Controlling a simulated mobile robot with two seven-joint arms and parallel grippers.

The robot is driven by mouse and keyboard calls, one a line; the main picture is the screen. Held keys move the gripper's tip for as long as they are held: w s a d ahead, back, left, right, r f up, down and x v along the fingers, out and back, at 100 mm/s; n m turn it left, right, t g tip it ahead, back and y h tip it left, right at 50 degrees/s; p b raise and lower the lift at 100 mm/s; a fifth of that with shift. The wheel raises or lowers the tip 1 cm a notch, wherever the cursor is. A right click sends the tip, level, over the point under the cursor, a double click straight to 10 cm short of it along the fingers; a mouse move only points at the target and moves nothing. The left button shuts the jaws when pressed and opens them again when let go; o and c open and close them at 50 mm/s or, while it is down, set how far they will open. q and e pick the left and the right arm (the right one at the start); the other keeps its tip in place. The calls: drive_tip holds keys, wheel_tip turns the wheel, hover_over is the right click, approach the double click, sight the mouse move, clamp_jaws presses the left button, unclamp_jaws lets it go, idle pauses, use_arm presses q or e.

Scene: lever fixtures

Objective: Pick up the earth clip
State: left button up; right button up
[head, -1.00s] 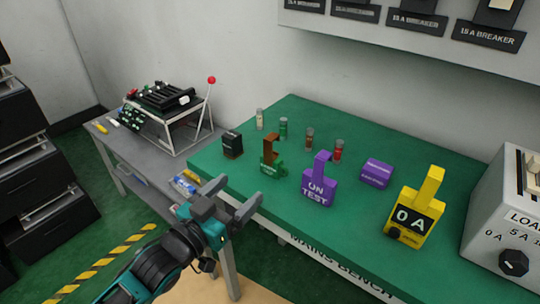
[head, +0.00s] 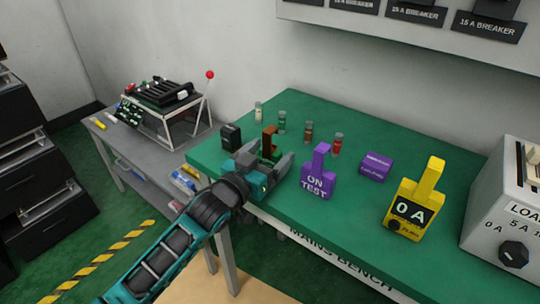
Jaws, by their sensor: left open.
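The earth clip appears to be the green piece with a brown upright jaw (head: 269,139) near the left part of the green bench. Its small label cannot be read now. My left gripper (head: 270,156) is open at the clip, with its fingers on either side of the clip as seen from here. The gripper hides most of the clip's lower green body, so I cannot tell whether the fingers touch it. My right gripper is out of view.
On the green bench (head: 335,221), a black block (head: 231,137) stands left of the clip and a purple "ON TEST" block (head: 318,177) stands right. Several small cylinders stand behind. A yellow "0 A" meter (head: 413,205) and purple box (head: 376,164) are further right.

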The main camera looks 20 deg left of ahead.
use_arm(q)
drive_tip(key=shift+w, duration=0.1)
drive_tip(key=c, duration=1.1)
drive_tip(key=shift+o, duration=0.2)
